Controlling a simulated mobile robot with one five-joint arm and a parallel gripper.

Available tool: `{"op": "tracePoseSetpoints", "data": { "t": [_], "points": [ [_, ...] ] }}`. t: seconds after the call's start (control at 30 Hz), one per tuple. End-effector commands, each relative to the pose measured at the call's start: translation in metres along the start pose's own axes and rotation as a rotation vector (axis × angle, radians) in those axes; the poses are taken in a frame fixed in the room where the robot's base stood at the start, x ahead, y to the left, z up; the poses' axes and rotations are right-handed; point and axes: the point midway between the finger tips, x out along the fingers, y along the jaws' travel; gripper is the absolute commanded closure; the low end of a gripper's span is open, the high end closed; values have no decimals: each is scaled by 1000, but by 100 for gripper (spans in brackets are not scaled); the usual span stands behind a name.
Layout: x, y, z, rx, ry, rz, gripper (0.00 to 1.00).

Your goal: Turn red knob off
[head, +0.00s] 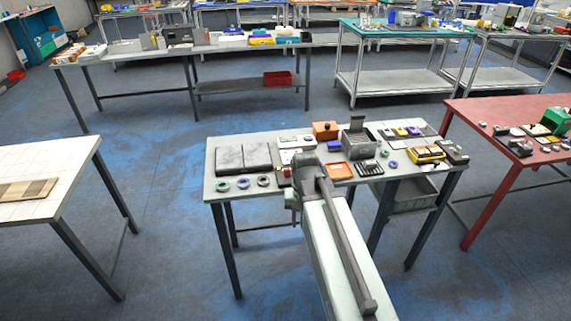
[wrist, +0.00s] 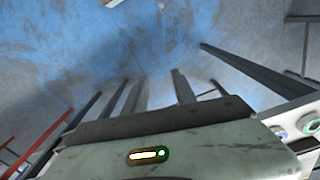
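A small red spot (head: 287,172) shows on the middle workbench in the head view, just left of the end of my arm. It is too small to tell whether it is the red knob. My arm reaches over the front edge of the workbench (head: 328,198). My gripper is around the far end of the arm, but its fingers cannot be made out. No red knob shows in the wrist view, which is mostly floor, metal legs and a pale grey housing with a small lit strip.
The workbench holds dark grey plates (head: 243,158), several rings (head: 243,183), an orange box (head: 325,130), an orange tray (head: 339,171) and a grey device (head: 358,142). A red table (head: 483,116) stands right and a white table (head: 60,195) left.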

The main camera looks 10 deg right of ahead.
Motion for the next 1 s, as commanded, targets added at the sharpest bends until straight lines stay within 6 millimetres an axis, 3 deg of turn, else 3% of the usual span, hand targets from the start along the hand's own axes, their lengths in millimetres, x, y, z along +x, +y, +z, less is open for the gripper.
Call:
{"op": "tracePoseSetpoints", "data": {
  "t": [0.03,0.2,0.3,0.4,0.53,0.77,1.0],
  "points": [
    [-26,-8,-38,125,0,0,67],
    [-75,-32,-140,690,0,0,67],
    [-96,-44,-188,982,0,0,67],
    [-108,-51,-220,1195,0,0,67],
    [-113,-56,-237,1336,0,0,67],
    [-105,-56,-236,1360,0,-1,67],
    [-70,-57,-236,1358,0,-1,67]
  ]
}}
